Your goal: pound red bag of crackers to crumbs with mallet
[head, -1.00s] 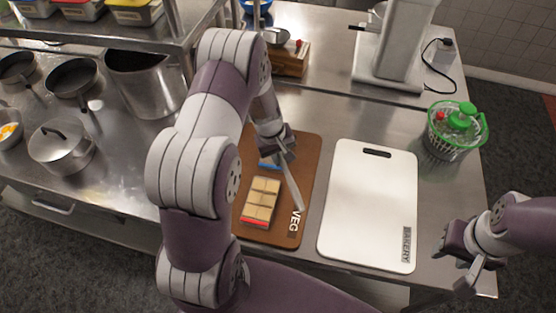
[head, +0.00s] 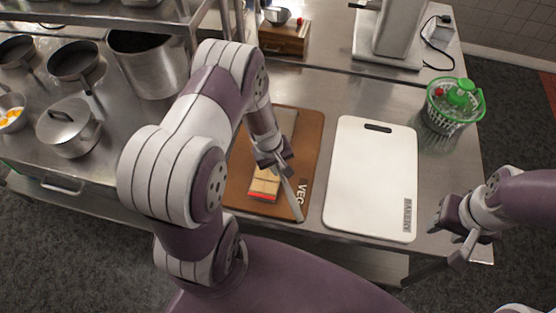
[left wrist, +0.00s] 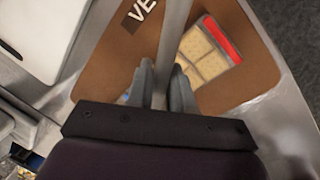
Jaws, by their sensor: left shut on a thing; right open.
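The red bag of crackers (head: 264,187) lies flat on the brown VEG board (head: 240,190), showing pale crackers and a red strip. It also shows in the left wrist view (left wrist: 209,50), right of my fingers. My left gripper (head: 276,160) is shut on the mallet's grey handle (head: 290,197), just beyond the bag's far end. The handle slants toward the board's front edge, and in the left wrist view the handle (left wrist: 170,40) runs between the fingers. The mallet's head cannot be made out clearly. My right gripper (head: 450,240) is open and empty at the right.
A grey flat shape (head: 285,121), unclear, shows at the board's far end beside my left arm. The white BAKERY board (head: 370,180) is empty. A green basket (head: 456,103) stands at the right back. Pots (head: 70,128) stand at the left.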

